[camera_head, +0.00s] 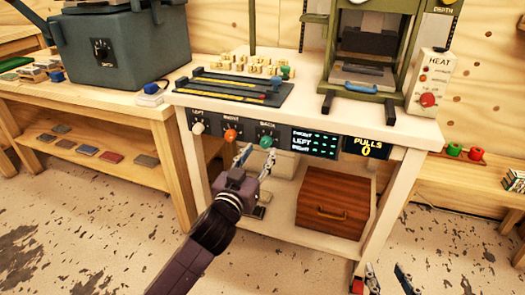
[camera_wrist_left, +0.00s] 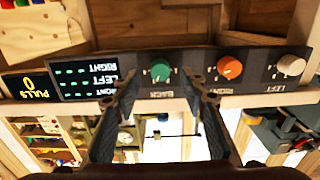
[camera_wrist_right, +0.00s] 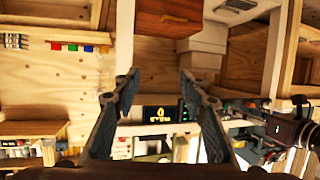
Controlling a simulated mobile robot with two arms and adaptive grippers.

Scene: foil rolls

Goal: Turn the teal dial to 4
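The teal dial (camera_head: 266,141) is on the panel marked BACK on the front edge of the white bench. It also shows in the left wrist view (camera_wrist_left: 160,72), upside down; the number it points to is too small to read. My left gripper (camera_head: 254,161) is open and empty just in front of and below the dial. In the left wrist view its fingertips (camera_wrist_left: 164,90) are spread, with the dial between and beyond them, apparently untouched. My right gripper (camera_head: 388,278) is open and empty low at the right, away from the panel; it also shows in its wrist view (camera_wrist_right: 158,84).
An orange dial (camera_head: 230,136) and a white dial (camera_head: 198,128) sit left of the teal one. A display with green dots (camera_head: 315,143) and a PULLS 0 sign (camera_head: 367,148) are to its right. A wooden box (camera_head: 333,203) stands on the shelf below.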

